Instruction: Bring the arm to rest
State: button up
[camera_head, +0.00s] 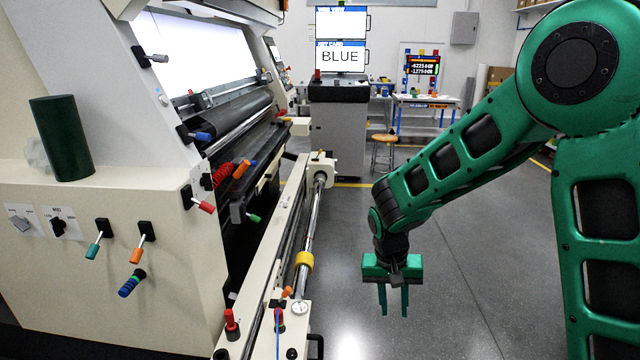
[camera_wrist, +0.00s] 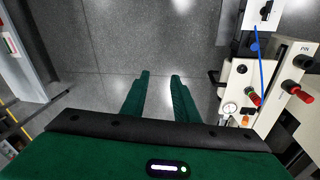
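My gripper (camera_head: 393,301) hangs from the green arm over the open grey floor, to the right of the inspection machine's front rail. Its two green fingers point down and stand apart with nothing between them. In the wrist view the gripper (camera_wrist: 158,82) also shows both fingers apart, with only bare floor between and beyond them. The arm reaches in from the right of the head view, bent at the elbow, and touches nothing that I can see.
The inspection machine (camera_head: 130,235) fills the left, with coloured levers and a dark green cylinder (camera_head: 60,138) on top. Its rail end (camera_wrist: 245,90) is right of my gripper in the wrist view. A cabinet with screens (camera_head: 338,125) and a stool (camera_head: 384,150) stand behind. The floor (camera_head: 450,270) around my gripper is clear.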

jog(key=s+d+r+m, duration=0.1)
jog(key=s+d+r, duration=0.4)
jog(key=d, duration=0.3)
jog(key=s+d+r+m, duration=0.1)
jog(key=s+d+r, duration=0.4)
jog(key=d, duration=0.4)
jog(key=s+d+r+y, duration=0.1)
jog(key=s+d+r, duration=0.1)
jog(key=s, duration=0.7)
jog(key=s+d+r+m+y, duration=0.1)
jog(key=s+d, duration=0.3)
jog(key=s, duration=0.6)
jog(key=shift+r+m+g, duration=0.3)
jog(key=shift+r, duration=0.15)
